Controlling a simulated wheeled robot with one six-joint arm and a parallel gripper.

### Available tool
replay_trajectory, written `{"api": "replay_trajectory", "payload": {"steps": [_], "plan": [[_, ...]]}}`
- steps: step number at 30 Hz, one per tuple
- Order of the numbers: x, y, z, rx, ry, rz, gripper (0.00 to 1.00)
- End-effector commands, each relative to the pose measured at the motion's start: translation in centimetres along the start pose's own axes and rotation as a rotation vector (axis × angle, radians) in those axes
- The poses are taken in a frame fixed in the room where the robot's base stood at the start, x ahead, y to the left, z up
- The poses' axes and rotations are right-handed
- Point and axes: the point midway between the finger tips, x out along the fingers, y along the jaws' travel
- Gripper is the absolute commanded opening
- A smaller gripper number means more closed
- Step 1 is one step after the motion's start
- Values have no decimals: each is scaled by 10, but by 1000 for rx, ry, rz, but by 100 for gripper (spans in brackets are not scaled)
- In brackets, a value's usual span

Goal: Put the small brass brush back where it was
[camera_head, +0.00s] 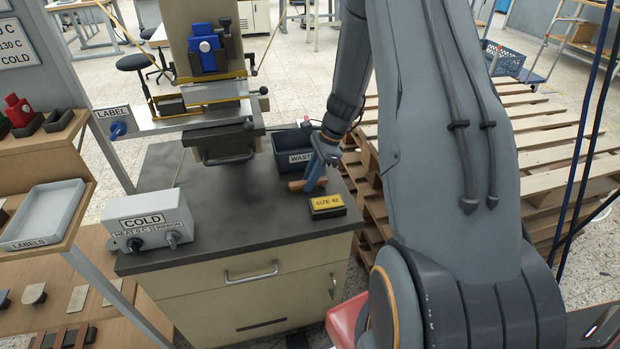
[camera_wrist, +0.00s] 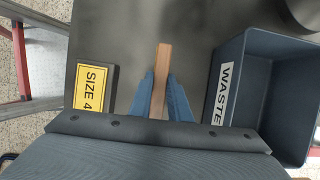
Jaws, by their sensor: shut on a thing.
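The small brush shows its wooden handle (camera_wrist: 162,75) between the blue fingers of my gripper (camera_wrist: 161,95) in the wrist view. My gripper (camera_head: 315,180) is shut on it, low over the right part of the dark worktop, between the waste bin and the SIZE 42 block. In the head view the brush (camera_head: 296,185) is a small orange-brown bar at the fingertips. Its bristles do not show clearly. I cannot tell whether the brush touches the worktop.
The dark WASTE bin (camera_head: 290,150) stands just behind the gripper, and the yellow-labelled SIZE 42 block (camera_head: 327,206) just in front. The COLD control box (camera_head: 150,221) is at the left and the stamping press (camera_head: 210,60) at the back. The middle of the worktop (camera_head: 235,205) is clear.

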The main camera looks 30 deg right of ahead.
Motion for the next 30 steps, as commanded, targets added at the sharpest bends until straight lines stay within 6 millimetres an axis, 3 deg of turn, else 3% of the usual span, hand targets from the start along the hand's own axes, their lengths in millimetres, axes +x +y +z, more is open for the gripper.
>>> {"api": "replay_trajectory", "payload": {"steps": [7,8,11,23,30], "plan": [[2,0,-1,0,0,0,0],[2,0,-1,0,0,0,20],[2,0,-1,0,0,0,35],[-6,-1,0,0,0,-3,35],[-46,-2,-1,-1,1,-6,35]]}}
